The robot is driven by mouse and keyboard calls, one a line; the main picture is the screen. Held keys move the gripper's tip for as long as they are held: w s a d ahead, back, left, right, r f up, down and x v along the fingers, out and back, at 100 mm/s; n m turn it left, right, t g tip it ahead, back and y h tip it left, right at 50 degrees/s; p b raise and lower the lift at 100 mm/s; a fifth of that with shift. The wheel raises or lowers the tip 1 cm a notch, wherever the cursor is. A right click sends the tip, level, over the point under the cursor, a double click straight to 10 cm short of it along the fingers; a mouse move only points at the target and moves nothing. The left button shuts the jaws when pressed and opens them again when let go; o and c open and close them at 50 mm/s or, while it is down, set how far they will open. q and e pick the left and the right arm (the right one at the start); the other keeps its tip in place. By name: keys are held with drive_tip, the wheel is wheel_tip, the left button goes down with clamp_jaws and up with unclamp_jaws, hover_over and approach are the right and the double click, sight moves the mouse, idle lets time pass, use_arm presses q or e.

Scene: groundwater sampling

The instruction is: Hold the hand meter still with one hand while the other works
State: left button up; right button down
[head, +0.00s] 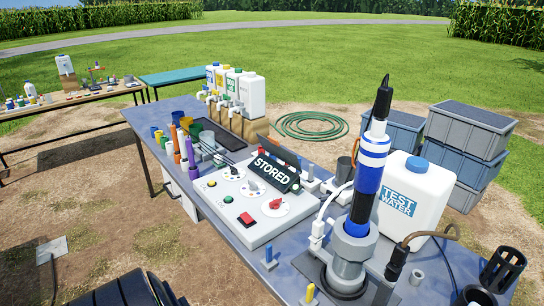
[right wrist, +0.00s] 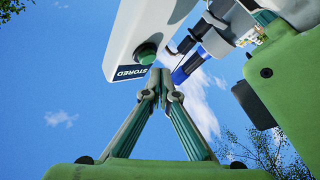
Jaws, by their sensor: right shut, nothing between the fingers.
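In the right wrist view a pale hand meter (right wrist: 142,22) is raised against the sky. It has a green button (right wrist: 148,54) and a dark screen (right wrist: 130,72) reading STORED, upside down in the picture. My right gripper (right wrist: 163,74) is shut and empty, its fingertips close beside the button; I cannot tell whether they touch it. A green body at the right edge of that view looks like part of my left gripper; its fingers are not clear. The head view shows neither gripper, nor the meter for certain.
In the head view a control box (head: 262,232) with knobs and a STORED sign (head: 271,170) stands on the table. A blue-banded tube (head: 367,182) stands upright near the white TEST WATER jug (head: 424,184). Grey crates (head: 470,128) and a green hose (head: 311,125) lie beyond.

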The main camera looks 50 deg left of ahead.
drive_tip(key=s, duration=0.6)
drive_tip(key=shift+a, duration=0.2)
idle(0.6)
use_arm(q)
drive_tip(key=o, duration=1.4)
drive_tip(key=shift+o, duration=0.2)
